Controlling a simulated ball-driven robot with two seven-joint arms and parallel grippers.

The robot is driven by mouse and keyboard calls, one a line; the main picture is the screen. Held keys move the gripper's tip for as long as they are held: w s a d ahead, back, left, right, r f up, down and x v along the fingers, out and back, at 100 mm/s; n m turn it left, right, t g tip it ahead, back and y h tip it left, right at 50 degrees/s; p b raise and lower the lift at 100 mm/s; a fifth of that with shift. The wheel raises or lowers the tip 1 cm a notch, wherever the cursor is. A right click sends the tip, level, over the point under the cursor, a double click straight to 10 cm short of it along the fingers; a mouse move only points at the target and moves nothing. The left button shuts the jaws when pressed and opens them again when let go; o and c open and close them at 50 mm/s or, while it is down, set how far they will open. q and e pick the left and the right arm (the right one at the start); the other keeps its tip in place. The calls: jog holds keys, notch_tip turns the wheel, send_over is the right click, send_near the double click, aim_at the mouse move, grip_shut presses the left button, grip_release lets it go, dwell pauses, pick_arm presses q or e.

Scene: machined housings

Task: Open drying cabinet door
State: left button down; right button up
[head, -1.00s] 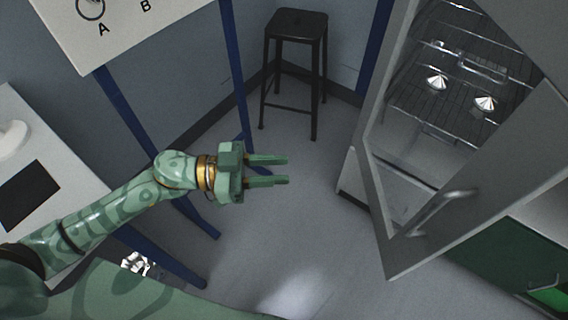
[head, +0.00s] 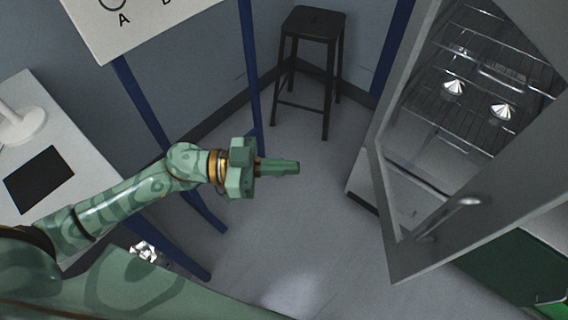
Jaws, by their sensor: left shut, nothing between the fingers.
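The drying cabinet (head: 362,186) stands at the right with its framed door (head: 398,262) swung open toward the lower right. The door's bar handle (head: 447,216) is on the door's near face. Wire shelves (head: 425,104) inside hold two shiny metal cone-shaped parts (head: 454,88), (head: 502,111). My left gripper (head: 298,167) is shut and empty, in the air over the floor left of the cabinet, clear of the door and handle. My right gripper does not show.
A black stool (head: 313,28) stands at the back wall. A white table (head: 35,95) with a black pad (head: 39,180) is at the left. A green cabinet front (head: 515,262) is at lower right. Floor between is clear.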

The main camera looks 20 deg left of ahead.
pick_arm(q)
jog(key=c, duration=2.1)
grip_release()
jog(key=shift+c, duration=0.2)
jog(key=o, duration=0.6)
jog(key=shift+a, duration=0.15)
jog(key=p+v, duration=0.1)
jog(key=v, duration=1.5)
jog(key=shift+p, duration=0.3)
